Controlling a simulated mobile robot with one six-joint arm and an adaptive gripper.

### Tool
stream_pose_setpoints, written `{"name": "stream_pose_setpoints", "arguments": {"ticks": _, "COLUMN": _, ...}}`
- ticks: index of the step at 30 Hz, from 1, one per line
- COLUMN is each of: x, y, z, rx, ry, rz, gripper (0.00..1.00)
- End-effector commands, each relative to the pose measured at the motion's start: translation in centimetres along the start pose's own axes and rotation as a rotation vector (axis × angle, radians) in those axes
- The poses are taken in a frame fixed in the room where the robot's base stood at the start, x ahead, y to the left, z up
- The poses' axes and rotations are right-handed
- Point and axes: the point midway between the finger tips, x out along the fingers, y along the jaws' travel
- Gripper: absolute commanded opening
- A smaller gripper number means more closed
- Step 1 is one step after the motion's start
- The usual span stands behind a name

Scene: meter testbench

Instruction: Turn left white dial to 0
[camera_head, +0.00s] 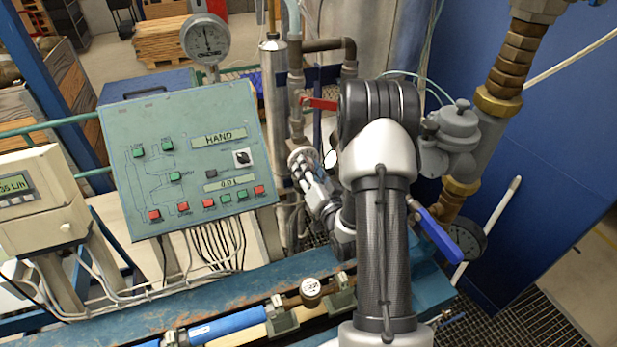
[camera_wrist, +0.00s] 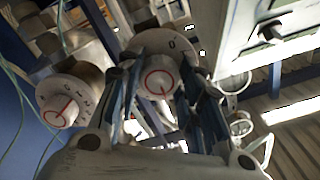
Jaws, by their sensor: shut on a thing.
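A white dial (camera_wrist: 158,78) with a red ring and red pointer line sits between the fingers of my gripper (camera_wrist: 155,92) in the wrist view. My gripper is shut on this dial. A "0" shows on the white scale plate (camera_wrist: 175,43) behind it. A second white dial (camera_wrist: 62,110) with a red ring stands apart at the left of the wrist view. In the head view, my gripper (camera_head: 306,172) reaches the pipework just right of the control panel, and the held dial is mostly hidden behind it.
The green control panel (camera_head: 187,150) with buttons stands close to the left of my gripper. A red valve handle (camera_head: 320,103) is just above it. A blue valve handle (camera_head: 438,236) and brass pipework (camera_head: 500,75) lie to the right of my arm.

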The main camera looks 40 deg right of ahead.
Motion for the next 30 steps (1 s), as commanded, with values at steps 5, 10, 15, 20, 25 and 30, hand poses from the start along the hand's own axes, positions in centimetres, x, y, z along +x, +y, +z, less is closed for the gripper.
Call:
{"name": "stream_pose_setpoints", "arguments": {"ticks": 5, "x": 0.07, "y": 0.31, "z": 0.31, "rx": -0.167, "ry": 0.007, "rz": -0.004, "gripper": 0.1}}
{"name": "stream_pose_setpoints", "arguments": {"ticks": 10, "x": 0.05, "y": 0.34, "z": 0.3, "rx": -0.33, "ry": 0.008, "rz": -0.003, "gripper": 0.1}}
{"name": "stream_pose_setpoints", "arguments": {"ticks": 15, "x": 0.05, "y": 0.36, "z": 0.27, "rx": -0.491, "ry": 0.009, "rz": -0.003, "gripper": 0.1}}
{"name": "stream_pose_setpoints", "arguments": {"ticks": 20, "x": 0.03, "y": 0.38, "z": 0.27, "rx": -0.644, "ry": 0.009, "rz": -0.002, "gripper": 0.1}}
{"name": "stream_pose_setpoints", "arguments": {"ticks": 25, "x": 0.03, "y": 0.4, "z": 0.26, "rx": -0.806, "ry": 0.008, "rz": -0.002, "gripper": 0.1}}
{"name": "stream_pose_setpoints", "arguments": {"ticks": 30, "x": 0.03, "y": 0.4, "z": 0.18, "rx": -0.967, "ry": 0.01, "rz": -0.001, "gripper": 0.1}}
